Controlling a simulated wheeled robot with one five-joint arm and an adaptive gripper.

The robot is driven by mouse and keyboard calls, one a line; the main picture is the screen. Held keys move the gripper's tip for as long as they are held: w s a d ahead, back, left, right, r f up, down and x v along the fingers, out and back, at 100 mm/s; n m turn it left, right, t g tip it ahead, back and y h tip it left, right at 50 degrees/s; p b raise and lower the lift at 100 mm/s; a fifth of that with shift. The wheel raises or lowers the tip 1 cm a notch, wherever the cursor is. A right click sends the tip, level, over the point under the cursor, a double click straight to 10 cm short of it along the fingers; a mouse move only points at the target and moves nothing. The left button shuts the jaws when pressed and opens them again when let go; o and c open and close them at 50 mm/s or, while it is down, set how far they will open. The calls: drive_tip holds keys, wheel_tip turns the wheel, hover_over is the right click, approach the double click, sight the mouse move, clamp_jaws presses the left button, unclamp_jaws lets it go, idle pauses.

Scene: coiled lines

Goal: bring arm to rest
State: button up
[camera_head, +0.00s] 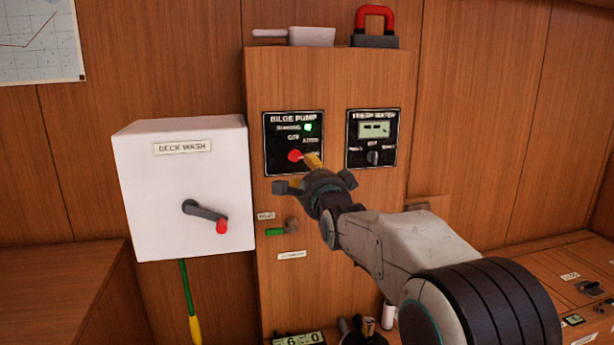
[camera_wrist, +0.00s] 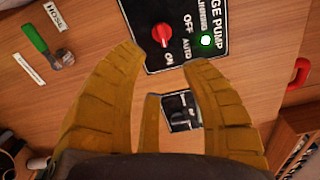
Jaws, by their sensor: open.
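My gripper (camera_head: 313,162) is raised in front of the bilge pump panel (camera_head: 270,133) on the wooden cabinet. In the wrist view its yellow fingers (camera_wrist: 165,62) are spread apart with nothing between them. The panel's red knob (camera_head: 294,155) shows just left of the fingers in the head view; it also shows beyond the fingertips in the wrist view (camera_wrist: 163,34). The fingers appear clear of the knob, though the exact gap is hard to judge. A green light (camera_head: 308,127) on the panel is lit. I cannot read the knob's setting surely.
A white deck wash box (camera_head: 140,190) with a red-tipped lever (camera_head: 207,214) stands left of my gripper. The fresh water panel (camera_head: 392,120) is to the right. A green-handled valve (camera_head: 283,231) sits below. A red shackle-shaped item (camera_head: 375,14) lies on top of the cabinet.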

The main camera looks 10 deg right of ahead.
drive_tip(key=s+n+g+p, duration=0.7)
drive_tip(key=s+p, duration=0.6)
drive_tip(key=s, duration=0.8)
drive_tip(key=s+r+n+g+p, duration=0.1)
drive_tip(key=s+n+g+p, duration=0.6)
drive_tip(key=s, duration=1.4)
drive_tip(key=n+p, duration=0.4)
drive_tip(key=p, duration=0.2)
drive_tip(key=shift+r+g+p, duration=0.25)
drive_tip(key=shift+g+p, duration=0.05)
drive_tip(key=shift+p, duration=0.05)
